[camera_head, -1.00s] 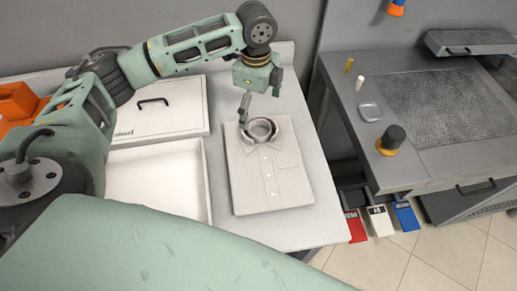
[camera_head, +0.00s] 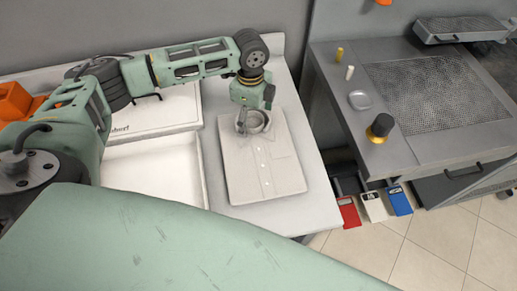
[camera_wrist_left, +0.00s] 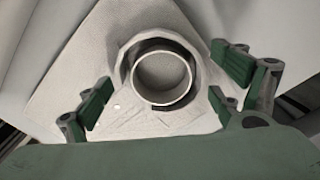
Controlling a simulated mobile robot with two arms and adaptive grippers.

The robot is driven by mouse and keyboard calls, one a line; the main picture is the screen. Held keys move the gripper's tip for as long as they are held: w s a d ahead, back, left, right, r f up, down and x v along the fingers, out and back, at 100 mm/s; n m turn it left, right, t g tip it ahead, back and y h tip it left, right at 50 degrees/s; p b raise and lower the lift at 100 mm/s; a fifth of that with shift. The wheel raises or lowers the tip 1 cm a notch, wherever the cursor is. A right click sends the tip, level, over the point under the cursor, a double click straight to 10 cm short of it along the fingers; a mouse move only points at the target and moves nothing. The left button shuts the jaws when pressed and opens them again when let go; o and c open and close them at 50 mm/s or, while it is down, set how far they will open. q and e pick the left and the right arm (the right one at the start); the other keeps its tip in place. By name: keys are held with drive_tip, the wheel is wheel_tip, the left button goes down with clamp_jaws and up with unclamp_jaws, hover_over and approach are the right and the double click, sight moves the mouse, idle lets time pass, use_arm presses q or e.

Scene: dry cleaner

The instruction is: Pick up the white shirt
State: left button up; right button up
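The white shirt (camera_head: 262,168) lies folded flat on the white table, its buttons facing up and its ring-shaped collar (camera_head: 256,122) toward the back. My left gripper (camera_head: 250,116) is over the collar end, pointing down. In the left wrist view, the collar (camera_wrist_left: 162,78) stands between the spread green finger pads of the left gripper (camera_wrist_left: 165,85), with a gap on both sides. The left gripper is open and holds nothing. My right gripper is not in view.
A white box (camera_head: 155,172) with an open tray front and a lid (camera_head: 160,108) is left of the shirt. A grey workbench (camera_head: 390,150) with a perforated plate stands to the right, across a gap. A yellow-and-black knob (camera_head: 380,128) is on it.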

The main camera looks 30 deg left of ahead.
use_arm(q)
drive_tip(key=c, duration=1.3)
drive_tip(key=shift+c, duration=0.2)
drive_tip(key=shift+r, duration=0.15)
